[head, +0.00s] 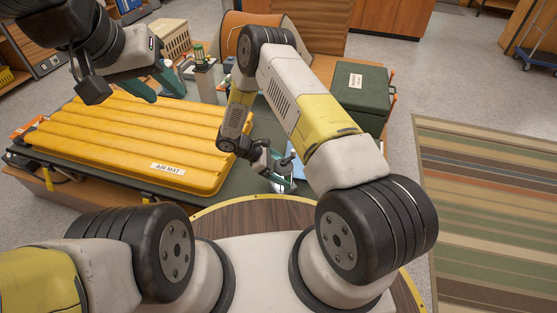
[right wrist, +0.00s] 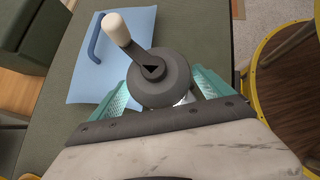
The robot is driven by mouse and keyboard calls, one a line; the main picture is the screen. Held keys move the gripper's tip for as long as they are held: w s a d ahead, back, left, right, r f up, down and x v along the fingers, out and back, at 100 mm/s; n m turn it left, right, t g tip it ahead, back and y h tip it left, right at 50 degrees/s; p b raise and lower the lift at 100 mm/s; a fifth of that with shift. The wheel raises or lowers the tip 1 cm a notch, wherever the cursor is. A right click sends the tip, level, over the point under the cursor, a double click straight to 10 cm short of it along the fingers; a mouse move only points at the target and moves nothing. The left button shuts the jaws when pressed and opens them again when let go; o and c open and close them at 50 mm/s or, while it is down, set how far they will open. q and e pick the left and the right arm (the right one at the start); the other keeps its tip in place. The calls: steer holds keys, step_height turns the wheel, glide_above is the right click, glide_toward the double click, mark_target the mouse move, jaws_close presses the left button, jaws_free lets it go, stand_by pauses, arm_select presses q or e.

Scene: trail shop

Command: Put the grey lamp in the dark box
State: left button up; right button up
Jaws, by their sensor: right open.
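A grey upright thing with a dark top (head: 205,80), possibly the grey lamp, stands behind the yellow air mat; I cannot tell for sure. A dark green box (head: 361,92) with a white label stands at the right back of the table. Its top looks closed. My right gripper (head: 281,181) is low at the table's front edge. In the right wrist view its teal fingers are apart on either side of a round grey thing (right wrist: 166,84) with a crank and white knob, whose lower part is hidden. My left gripper (head: 154,88) is open above the air mat, left of the grey upright thing.
The yellow air mat (head: 130,140) covers the table's left part. A blue sheet (right wrist: 85,75) with a blue bent handle lies beside the crank thing. A beige crate (head: 170,40) and brown open case (head: 300,35) stand behind. My right arm hides the table's middle.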

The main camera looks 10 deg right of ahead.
steer(key=shift+x, duration=1.6)
steer(key=shift+r, duration=0.1)
steer(key=shift+c, duration=0.3)
jaws_close()
steer(key=shift+r, duration=0.1)
